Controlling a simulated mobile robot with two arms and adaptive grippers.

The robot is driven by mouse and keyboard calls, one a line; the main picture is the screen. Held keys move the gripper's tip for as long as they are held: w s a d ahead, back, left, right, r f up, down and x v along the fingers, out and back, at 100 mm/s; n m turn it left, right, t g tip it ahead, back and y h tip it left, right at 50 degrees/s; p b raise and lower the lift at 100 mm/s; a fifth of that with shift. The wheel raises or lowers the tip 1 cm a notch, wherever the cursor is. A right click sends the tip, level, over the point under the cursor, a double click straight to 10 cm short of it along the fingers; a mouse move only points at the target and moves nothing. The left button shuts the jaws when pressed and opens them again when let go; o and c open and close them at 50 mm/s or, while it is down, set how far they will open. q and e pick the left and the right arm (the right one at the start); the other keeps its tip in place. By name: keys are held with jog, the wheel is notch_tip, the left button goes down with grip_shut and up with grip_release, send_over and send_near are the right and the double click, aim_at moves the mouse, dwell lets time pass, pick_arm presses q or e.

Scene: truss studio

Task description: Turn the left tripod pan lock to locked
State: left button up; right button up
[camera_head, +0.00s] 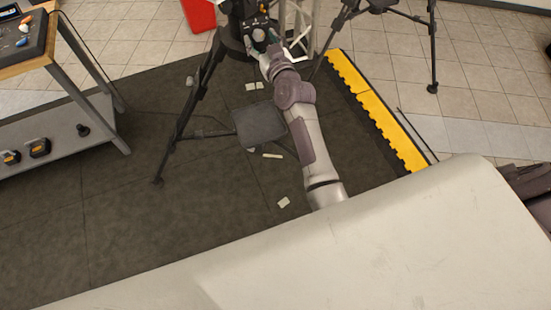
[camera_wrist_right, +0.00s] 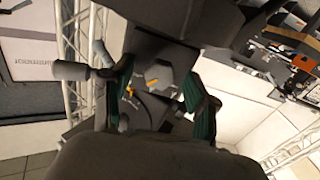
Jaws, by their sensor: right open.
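The left tripod (camera_head: 203,84) stands on the dark mat, its legs spread and its head near the top edge of the head view. My right gripper (camera_head: 263,40) is at the tripod head. In the right wrist view, a grey faceted pan lock knob (camera_wrist_right: 159,75) with an orange mark shows between the teal-padded fingers of this gripper (camera_wrist_right: 160,84). The gripper is open, with one finger on each side of the knob. I cannot tell whether either finger touches it. More small orange marks sit beside the knob, on the left. My left gripper is not in view.
A second tripod (camera_head: 433,48) stands on the tiles at the upper right. Yellow edging (camera_head: 375,112) borders the mat (camera_head: 120,215). A cart (camera_head: 62,110) stands on the left, and a red container (camera_head: 198,14) at the top. A truss (camera_head: 297,18) rises close to the gripper.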

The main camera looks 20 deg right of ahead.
jog(key=n+b, duration=0.1)
jog(key=n, duration=0.2)
jog(key=shift+f, duration=0.2)
jog(key=s+b, duration=0.1)
jog(key=s, duration=1.3)
jog(key=s+a+f+g+p, duration=0.1)
jog(key=s+f+g, duration=0.2)
jog(key=f, duration=1)
jog(key=s+a+f+g+y+p, duration=0.1)
jog(key=s+a+f+g+p, duration=0.1)
jog(key=f, duration=1.2)
jog(key=shift+s+a+g, duration=0.3)
jog(key=shift+s+g, duration=0.15)
jog(key=shift+g, duration=0.45)
jog(key=s+d+f+m+g, duration=0.1)
jog(key=s+f+g, duration=0.3)
jog(key=s+f, duration=0.8)
jog(key=s+d+f+g, duration=0.2)
jog(key=s+f+g, duration=0.1)
jog(key=s+f, duration=0.9)
jog(key=s+d+f+g, duration=0.1)
jog(key=s+d+f, duration=0.1)
jog(key=s, duration=0.6)
jog(key=s+d+f+g+h, duration=0.1)
jog(key=s+d+f+g, duration=0.1)
jog(key=s, duration=0.6)
jog(key=shift+h, duration=0.3)
jog(key=shift+f, duration=0.1)
